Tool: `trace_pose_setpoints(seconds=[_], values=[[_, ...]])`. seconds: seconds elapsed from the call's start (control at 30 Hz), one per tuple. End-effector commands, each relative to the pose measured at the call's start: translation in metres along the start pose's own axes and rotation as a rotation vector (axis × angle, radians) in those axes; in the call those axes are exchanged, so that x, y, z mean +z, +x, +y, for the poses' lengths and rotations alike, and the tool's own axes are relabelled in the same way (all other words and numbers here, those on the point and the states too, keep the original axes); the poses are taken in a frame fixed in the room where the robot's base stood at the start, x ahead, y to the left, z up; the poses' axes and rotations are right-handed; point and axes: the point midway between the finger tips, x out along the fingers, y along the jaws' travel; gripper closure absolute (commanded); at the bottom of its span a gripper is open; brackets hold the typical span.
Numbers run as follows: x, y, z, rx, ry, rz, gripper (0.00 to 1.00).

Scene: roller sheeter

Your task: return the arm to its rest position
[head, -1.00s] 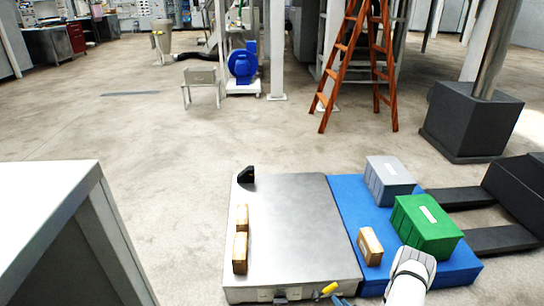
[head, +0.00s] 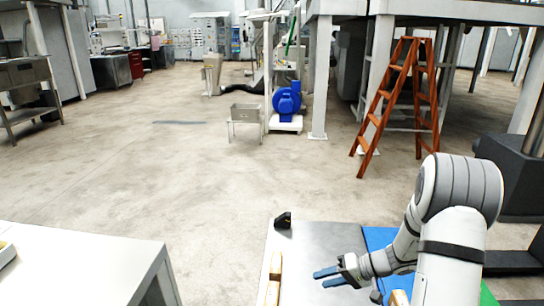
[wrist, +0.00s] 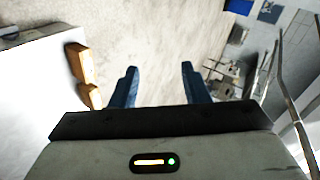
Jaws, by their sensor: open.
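My gripper (head: 328,278) has two blue fingers spread apart, with nothing between them. In the head view it is above the grey metal table (head: 325,238), to the right of the wooden blocks, and points left. My white and grey arm rises at the right of that view and bends down to the gripper. In the wrist view the open fingers (wrist: 158,85) show bare floor between them.
Wooden blocks (head: 275,265) lie along the table's left part, with a small black object (head: 283,220) at its far edge. A blue surface (head: 378,238) adjoins at right, largely hidden by my arm. An orange ladder (head: 385,110) stands beyond. Open floor lies ahead.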

Motion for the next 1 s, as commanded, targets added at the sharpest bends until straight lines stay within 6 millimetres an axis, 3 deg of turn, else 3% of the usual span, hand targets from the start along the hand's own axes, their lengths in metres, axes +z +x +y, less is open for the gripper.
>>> trace_pose_setpoints(seconds=[0.03, 0.2, 0.5, 0.8, 1.0], values=[[0.005, -0.012, -0.035, 0.034, -0.008, -0.045, 0.58], [0.037, -0.04, -0.107, 0.185, -0.002, -0.18, 0.58], [0.094, -0.101, -0.204, 0.523, -0.013, -0.266, 0.58], [0.137, -0.169, -0.268, 0.851, -0.06, -0.146, 0.58], [0.15, -0.195, -0.285, 0.961, -0.082, -0.048, 0.58]])
